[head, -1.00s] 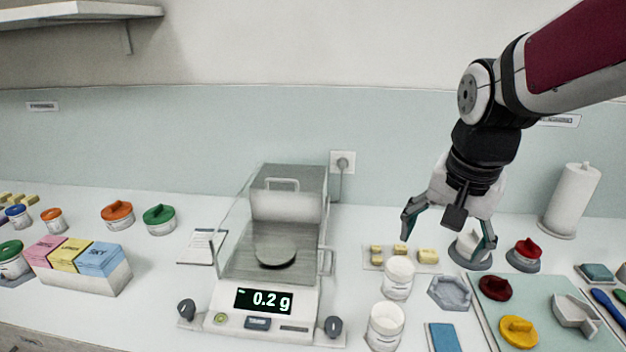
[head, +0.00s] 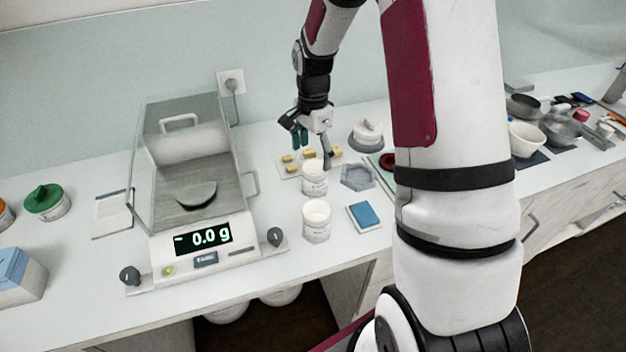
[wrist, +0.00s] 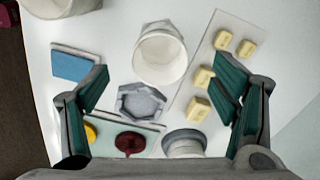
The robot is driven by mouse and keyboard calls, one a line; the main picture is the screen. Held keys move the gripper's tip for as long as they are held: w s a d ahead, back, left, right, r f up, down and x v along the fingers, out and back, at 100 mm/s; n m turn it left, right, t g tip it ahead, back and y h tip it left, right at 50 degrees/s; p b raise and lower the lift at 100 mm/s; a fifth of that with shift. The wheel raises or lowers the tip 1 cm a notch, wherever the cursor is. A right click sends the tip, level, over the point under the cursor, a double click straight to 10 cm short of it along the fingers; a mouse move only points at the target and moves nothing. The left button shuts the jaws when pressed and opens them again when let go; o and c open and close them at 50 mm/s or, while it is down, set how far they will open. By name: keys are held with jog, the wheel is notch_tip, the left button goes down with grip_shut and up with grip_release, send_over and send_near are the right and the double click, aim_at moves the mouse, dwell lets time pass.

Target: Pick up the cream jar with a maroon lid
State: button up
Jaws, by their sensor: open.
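My gripper (head: 314,154) is open and empty, pointing down just above an open white jar (head: 314,180). In the wrist view this lidless jar (wrist: 160,60) lies ahead between the spread fingers (wrist: 160,82), apart from them. A second open white jar (head: 317,222) stands nearer the front edge. A loose maroon lid (wrist: 130,143) lies on the pale green mat in the wrist view; in the head view its edge (head: 387,160) shows beside my arm. I see no jar wearing a maroon lid; my arm hides part of the counter.
A balance (head: 205,245) reading 0.0 g stands left. A tray of yellow blocks (head: 290,170), a grey hexagonal dish (head: 357,177), a blue pad (head: 364,216) and a white-topped item on a grey base (head: 367,132) crowd the jars. Bowls (head: 527,137) stand far right.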

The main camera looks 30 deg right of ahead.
aim_at(312, 181)
jog(key=shift+a+f+p, duration=0.1)
jog(key=shift+f+p, duration=0.8)
jog(key=shift+f, duration=4.15)
jog(key=c, duration=1.2)
